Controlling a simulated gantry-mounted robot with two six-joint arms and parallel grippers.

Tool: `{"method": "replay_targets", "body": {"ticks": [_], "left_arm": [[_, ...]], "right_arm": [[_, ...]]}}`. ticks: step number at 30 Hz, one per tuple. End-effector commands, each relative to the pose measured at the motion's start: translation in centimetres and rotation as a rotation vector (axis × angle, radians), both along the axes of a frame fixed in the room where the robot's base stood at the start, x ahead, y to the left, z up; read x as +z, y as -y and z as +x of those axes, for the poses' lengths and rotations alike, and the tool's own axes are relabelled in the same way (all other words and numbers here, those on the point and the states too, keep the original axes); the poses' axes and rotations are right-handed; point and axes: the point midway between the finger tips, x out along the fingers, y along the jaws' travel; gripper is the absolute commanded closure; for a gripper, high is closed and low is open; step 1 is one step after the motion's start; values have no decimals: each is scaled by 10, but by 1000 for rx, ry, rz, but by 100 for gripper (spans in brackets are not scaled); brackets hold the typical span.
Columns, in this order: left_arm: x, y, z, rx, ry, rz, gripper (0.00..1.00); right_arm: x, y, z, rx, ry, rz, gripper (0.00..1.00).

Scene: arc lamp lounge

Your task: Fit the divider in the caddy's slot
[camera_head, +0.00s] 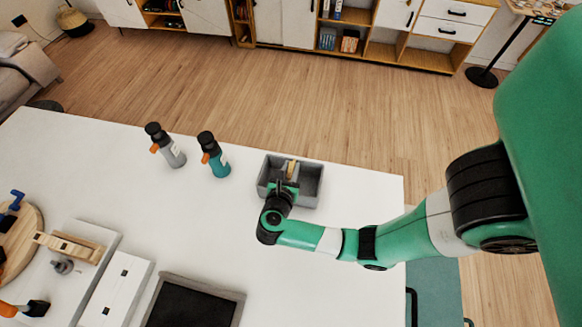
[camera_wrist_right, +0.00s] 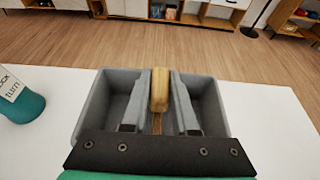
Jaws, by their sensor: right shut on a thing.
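The grey caddy (camera_head: 311,185) stands on the white table near its far right edge. It also shows in the right wrist view (camera_wrist_right: 91,111), with open room on both sides of its middle. My right gripper (camera_head: 287,184) points down over the caddy's middle. It is shut on the divider (camera_head: 291,167), whose pale wooden top stands between my two fingers in the wrist view (camera_wrist_right: 159,90). The divider is roughly in line with the caddy's middle. Its lower part and the slot are hidden by the fingers and gripper body, so I cannot tell how deep it sits.
A teal bottle (camera_head: 219,165) and a grey bottle (camera_head: 173,155) stand left of the caddy. A dark tray (camera_head: 194,302), a white box (camera_head: 116,289) and a grey board (camera_head: 89,262) with wooden parts lie nearer. The table between bottles and tray is clear.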

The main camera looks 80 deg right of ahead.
Motion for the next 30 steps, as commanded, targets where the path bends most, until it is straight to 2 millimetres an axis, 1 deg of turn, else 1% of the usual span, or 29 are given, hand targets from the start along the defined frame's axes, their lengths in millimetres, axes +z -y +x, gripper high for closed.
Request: {"method": "replay_targets", "body": {"ticks": [23,24,29,30], "left_arm": [[-20,0,0,0,0,0,50],[-19,0,0,0,0,0,50],[-19,0,0,0,0,0,50],[-19,0,0,0,0,0,50]], "right_arm": [[-21,0,0,0,0,0,100],[-20,0,0,0,0,0,70],[-19,0,0,0,0,0,41],[-19,0,0,0,0,0,38]]}}
